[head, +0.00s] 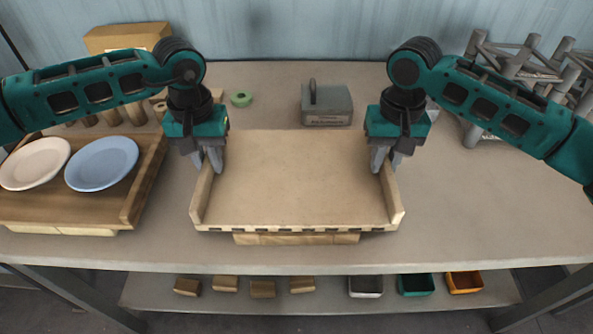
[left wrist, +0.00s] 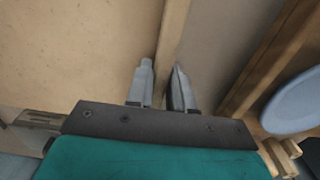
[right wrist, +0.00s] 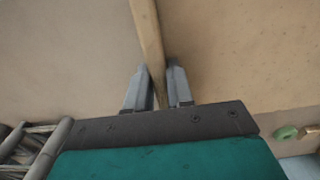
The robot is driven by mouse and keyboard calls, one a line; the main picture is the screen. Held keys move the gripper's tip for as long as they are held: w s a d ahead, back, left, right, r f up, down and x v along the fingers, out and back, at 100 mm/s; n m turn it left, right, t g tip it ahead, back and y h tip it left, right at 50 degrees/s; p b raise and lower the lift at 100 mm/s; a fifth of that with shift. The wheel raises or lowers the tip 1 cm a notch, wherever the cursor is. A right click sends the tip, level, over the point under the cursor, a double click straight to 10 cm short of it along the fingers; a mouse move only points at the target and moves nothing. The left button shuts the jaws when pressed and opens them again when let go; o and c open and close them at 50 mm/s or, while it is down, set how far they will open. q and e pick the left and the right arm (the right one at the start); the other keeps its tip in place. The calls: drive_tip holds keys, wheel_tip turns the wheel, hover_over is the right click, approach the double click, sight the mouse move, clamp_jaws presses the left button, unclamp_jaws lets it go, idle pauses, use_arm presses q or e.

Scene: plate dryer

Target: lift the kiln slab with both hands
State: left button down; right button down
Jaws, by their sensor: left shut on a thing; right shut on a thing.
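The kiln slab (head: 296,180) is a wide tan board with a raised rim along its left and right sides and a notched front edge. It lies level in the middle of the table, over a wooden block (head: 296,238) that shows under its front edge. My left gripper (head: 211,168) is shut on the slab's left rim, which runs between its fingers in the left wrist view (left wrist: 160,75). My right gripper (head: 382,162) is shut on the right rim, also between its fingers in the right wrist view (right wrist: 157,80). I cannot tell whether the slab touches the block.
A wooden tray (head: 140,190) with a pink plate (head: 35,163) and a blue plate (head: 101,163) sits left. A grey weight (head: 327,105) and green ring (head: 241,99) lie behind the slab. Grey metal frames (head: 520,70) stand back right. The table's right front is clear.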

use_arm(q)
drive_tip(key=shift+w+r, duration=0.1)
drive_tip(key=shift+r, duration=0.1)
use_arm(e)
drive_tip(key=shift+r, duration=0.2)
